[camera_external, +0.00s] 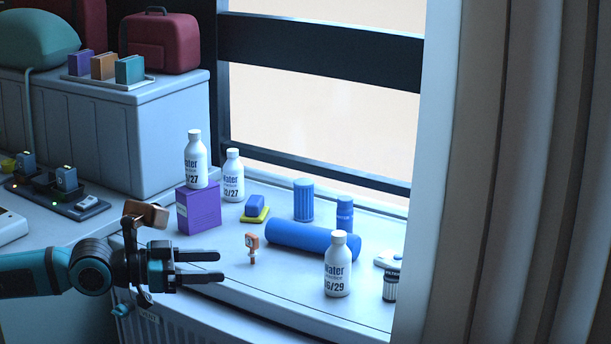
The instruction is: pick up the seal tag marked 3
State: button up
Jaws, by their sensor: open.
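A small orange tag (252,242) with a pale marked face stands upright on the white sill top, left of the blue roll. Its mark is too small to read, so I cannot tell whether it is a 3. My gripper (221,267) is open and empty, with its two fingers pointing right. In the picture its fingertips are a little left of the tag and slightly below it, apart from it.
A purple box (199,209) with a water bottle (196,160) on it stands behind my gripper. The sill's front strip (285,295) is clear.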

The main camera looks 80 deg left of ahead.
jog(key=n+g+y, duration=0.3)
jog(key=n+g, duration=0.4)
jog(key=g, duration=0.7)
send_over(251, 234)
jog(key=s+d, duration=0.3)
jog(key=s, duration=0.2)
notch_tip(251, 234, down, 4)
jog(key=f, duration=0.1)
jog(key=shift+h, duration=0.3)
jog(key=x, duration=1)
jog(key=shift+w+d, duration=0.1)
jog(key=shift+w, duration=0.15)
jog(key=shift+w+x, duration=0.1)
jog(key=shift+x, duration=1.5)
jog(key=shift+w+x, duration=0.15)
jog(key=shift+x, duration=1.4)
jog(key=c, duration=1)
jog(key=shift+r, duration=0.1)
jog(key=shift+c, duration=0.2)
